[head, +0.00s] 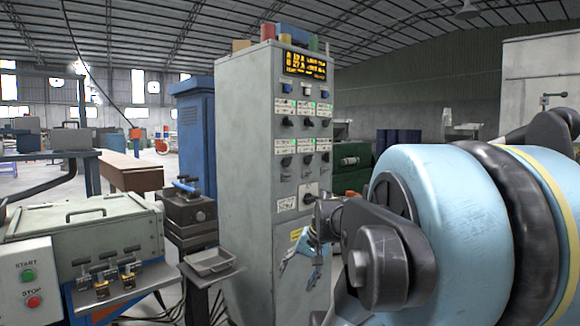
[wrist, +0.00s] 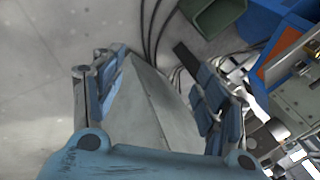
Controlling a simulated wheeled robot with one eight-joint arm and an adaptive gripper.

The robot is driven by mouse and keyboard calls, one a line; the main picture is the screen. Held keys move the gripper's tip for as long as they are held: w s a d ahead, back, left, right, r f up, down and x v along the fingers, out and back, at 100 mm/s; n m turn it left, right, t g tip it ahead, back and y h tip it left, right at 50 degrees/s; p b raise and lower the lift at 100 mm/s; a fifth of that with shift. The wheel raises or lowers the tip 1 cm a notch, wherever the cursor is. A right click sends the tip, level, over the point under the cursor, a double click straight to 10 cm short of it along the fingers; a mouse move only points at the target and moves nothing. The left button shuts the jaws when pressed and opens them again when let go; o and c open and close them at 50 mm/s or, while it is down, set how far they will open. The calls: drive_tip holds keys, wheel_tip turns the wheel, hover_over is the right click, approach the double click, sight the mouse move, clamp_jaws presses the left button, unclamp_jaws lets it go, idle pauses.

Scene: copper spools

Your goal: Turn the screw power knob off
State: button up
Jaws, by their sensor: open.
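A tall grey control cabinet (head: 243,180) stands in the middle of the head view. Its front panel has two rows of small black knobs, one of them the upper left knob (head: 288,122), and a lower separate knob (head: 308,198) on a white plate. The labels are too small to read, so I cannot tell which is the screw power knob. My gripper (head: 299,268) hangs in front of the lower panel, below the knobs, pointing down. In the wrist view my gripper (wrist: 150,65) is open, with a grey tapered surface visible between its blue fingers. No knob is clearly visible between them.
A yellow-lit display (head: 304,64) tops the panel. At left are a grey machine (head: 75,222), a start/stop box (head: 28,285) and a small metal tray (head: 210,264). A blue cabinet (head: 195,125) stands behind. Dark cables (wrist: 152,30) cross the floor in the wrist view.

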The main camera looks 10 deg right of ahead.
drive_tip(key=w+a+r+m+t+y, duration=0.1)
drive_tip(key=w+r+m+t+y, duration=0.2)
drive_tip(key=w+r, duration=0.6)
drive_tip(key=m+t+y, duration=0.4)
drive_tip(key=m+t, duration=0.4)
drive_tip(key=m, duration=0.5)
approach(290, 162)
drive_tip(key=x, duration=0.9)
drive_tip(key=shift+w+a, duration=0.15)
drive_tip(key=shift+w, duration=0.15)
drive_tip(key=shift+c, duration=0.3)
drive_tip(key=c, duration=1)
drive_tip(key=shift+a, duration=0.15)
